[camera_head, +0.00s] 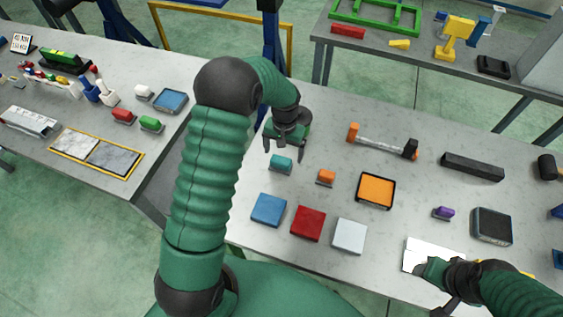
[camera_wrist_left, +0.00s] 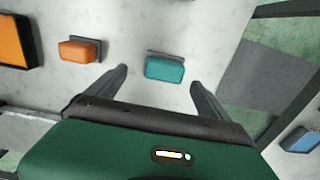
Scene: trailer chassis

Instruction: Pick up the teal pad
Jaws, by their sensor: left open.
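The teal pad (camera_head: 281,164) lies on the light grey table, near its left side. It also shows in the left wrist view (camera_wrist_left: 165,69), lying between the lines of my two fingers, with a thin grey piece along its far edge. My left gripper (camera_head: 283,151) is open and empty. It points down close above the pad, with one finger to each side. I see no contact between fingers and pad. My right gripper (camera_head: 437,283) is at the lower right, by a white sheet (camera_head: 428,255); its jaws are not clear.
An orange pad (camera_head: 326,177) sits just right of the teal pad. Blue (camera_head: 269,210), red (camera_head: 308,223) and white (camera_head: 350,236) squares lie nearer me. An orange tray (camera_head: 376,190) and an orange-ended bar (camera_head: 381,146) are to the right. A gap separates the left table.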

